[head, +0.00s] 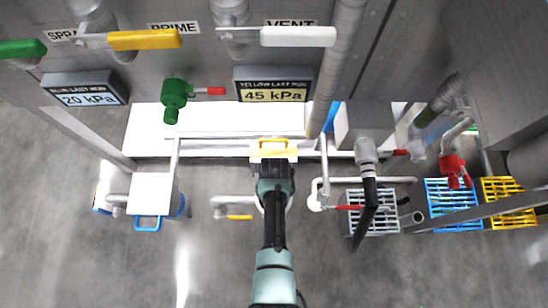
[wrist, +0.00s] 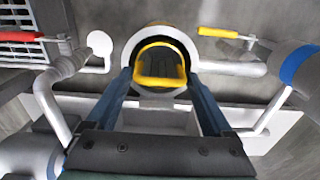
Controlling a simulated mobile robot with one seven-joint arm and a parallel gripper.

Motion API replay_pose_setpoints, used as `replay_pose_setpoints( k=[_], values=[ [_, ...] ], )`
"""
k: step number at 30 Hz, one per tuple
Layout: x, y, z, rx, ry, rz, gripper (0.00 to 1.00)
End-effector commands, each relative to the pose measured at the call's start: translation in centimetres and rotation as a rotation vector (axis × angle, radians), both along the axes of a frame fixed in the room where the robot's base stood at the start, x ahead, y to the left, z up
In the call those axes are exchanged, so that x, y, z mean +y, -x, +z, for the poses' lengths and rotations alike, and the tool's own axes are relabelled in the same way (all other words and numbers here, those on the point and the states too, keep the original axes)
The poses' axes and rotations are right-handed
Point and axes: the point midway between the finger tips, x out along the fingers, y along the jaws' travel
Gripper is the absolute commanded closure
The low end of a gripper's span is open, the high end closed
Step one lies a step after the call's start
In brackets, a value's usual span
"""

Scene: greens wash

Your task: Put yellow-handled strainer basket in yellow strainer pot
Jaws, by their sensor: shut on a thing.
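The yellow-handled strainer basket shows in the wrist view as a yellow loop handle (wrist: 160,48) with a dark body below it. My gripper (wrist: 159,80) is shut on it, one blue finger on each side. The basket lines up with the round white mouth of the yellow strainer pot (wrist: 133,48); how deep it sits is unclear. In the head view my gripper (head: 275,185) covers the basket and most of the pot. The pot's white lid (wrist: 155,122) appears swung open behind it, with its yellow handle (head: 273,142) at the far end.
A strainer pot with a blue-handled white lid (head: 151,190) stands to the left. Small valves with yellow (head: 240,217) and red (head: 347,207) levers flank my gripper. Pipes, a dark spout (head: 370,205) and blue (head: 452,200) and yellow (head: 505,195) crates crowd the right. The front floor is clear.

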Motion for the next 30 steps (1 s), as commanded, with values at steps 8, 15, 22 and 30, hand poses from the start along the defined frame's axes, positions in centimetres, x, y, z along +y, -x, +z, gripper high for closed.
replay_pose_setpoints(
  k=[8, 15, 22, 30],
  values=[
    [0.0, 0.0, -0.1, -0.001, 0.0, 0.0, 1.0],
    [0.0, 0.0, -0.7, 0.0, 0.0, 0.0, 1.0],
    [0.0, 0.0, -1.1, -0.001, 0.0, 0.0, 1.0],
    [0.0, -0.1, -1.3, -0.001, 0.0, 0.0, 0.0]
  ],
)
